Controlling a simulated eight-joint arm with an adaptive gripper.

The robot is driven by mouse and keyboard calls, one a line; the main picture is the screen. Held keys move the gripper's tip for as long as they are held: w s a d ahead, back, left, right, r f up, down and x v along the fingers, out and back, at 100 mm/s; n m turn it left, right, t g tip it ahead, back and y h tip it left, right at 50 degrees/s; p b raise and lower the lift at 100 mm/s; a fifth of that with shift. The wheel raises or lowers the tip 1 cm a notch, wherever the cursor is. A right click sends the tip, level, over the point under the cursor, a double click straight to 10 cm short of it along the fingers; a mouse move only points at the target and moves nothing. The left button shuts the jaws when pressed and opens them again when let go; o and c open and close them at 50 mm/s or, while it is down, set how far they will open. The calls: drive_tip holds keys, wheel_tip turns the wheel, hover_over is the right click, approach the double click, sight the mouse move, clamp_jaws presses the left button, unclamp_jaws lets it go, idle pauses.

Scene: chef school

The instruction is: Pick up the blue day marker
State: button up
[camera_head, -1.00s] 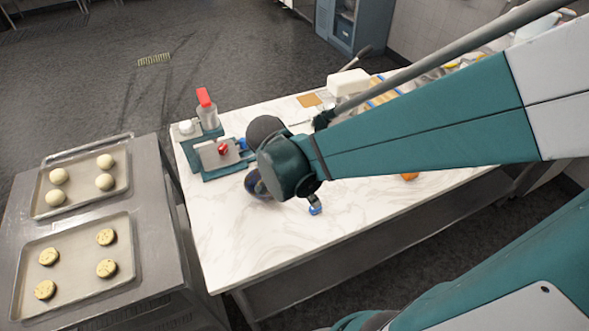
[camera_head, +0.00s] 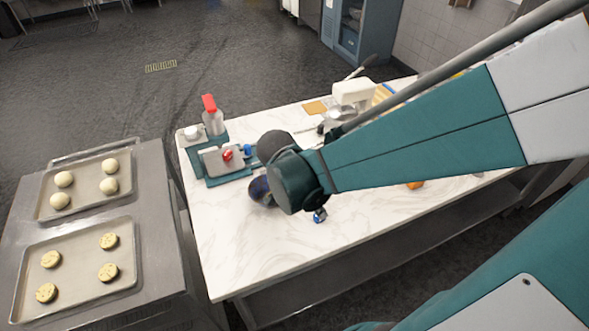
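A small blue and white thing (camera_head: 320,216) lies on the white marble table, just below and right of my wrist; it may be the blue day marker. A second small blue thing (camera_head: 247,150) is beside a red thing at the teal and grey stand; I cannot tell which one is the marker. My arm's dark wrist hangs over the table's middle. My gripper is mostly hidden beneath the wrist, so its fingers and anything between them cannot be made out. Touch with the first blue thing is unclear.
The teal and grey stand (camera_head: 225,163) with the red thing (camera_head: 228,155) is at the table's left. A dark round thing (camera_head: 260,190) is close to my wrist. A red-topped bottle (camera_head: 212,117) stands behind. The table's front left (camera_head: 240,250) is clear. Dough trays (camera_head: 125,260) are left.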

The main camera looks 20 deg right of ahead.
drive_tip(key=shift+f, duration=0.1)
drive_tip(key=shift+b+x, duration=0.65)
drive_tip(key=shift+x, duration=1.85)
drive_tip(key=shift+a, duration=0.1)
drive_tip(key=c, duration=0.9)
